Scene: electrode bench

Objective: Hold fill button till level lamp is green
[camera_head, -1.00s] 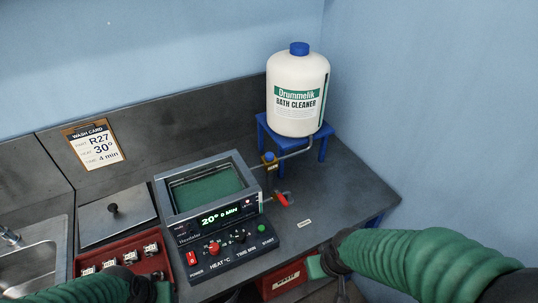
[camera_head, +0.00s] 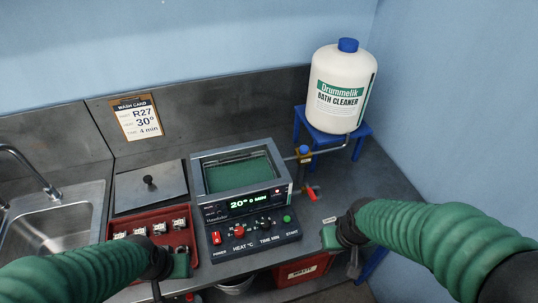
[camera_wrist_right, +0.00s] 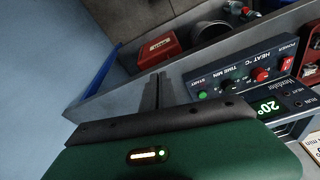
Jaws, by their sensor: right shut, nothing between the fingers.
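The bath unit (camera_head: 196,176) stands on the bench with a green interior. Its display (camera_head: 248,203) reads 20° 0 MIN.
A white cleaner bottle (camera_head: 340,92) stands on a blue stand (camera_head: 328,139), piped to a blue-topped valve (camera_head: 304,151). A red lever (camera_head: 313,194) sticks out right of the bath. The control box (camera_head: 253,236) has knobs and a green START button. A red tray (camera_head: 112,222) and sink (camera_head: 40,228) lie left.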

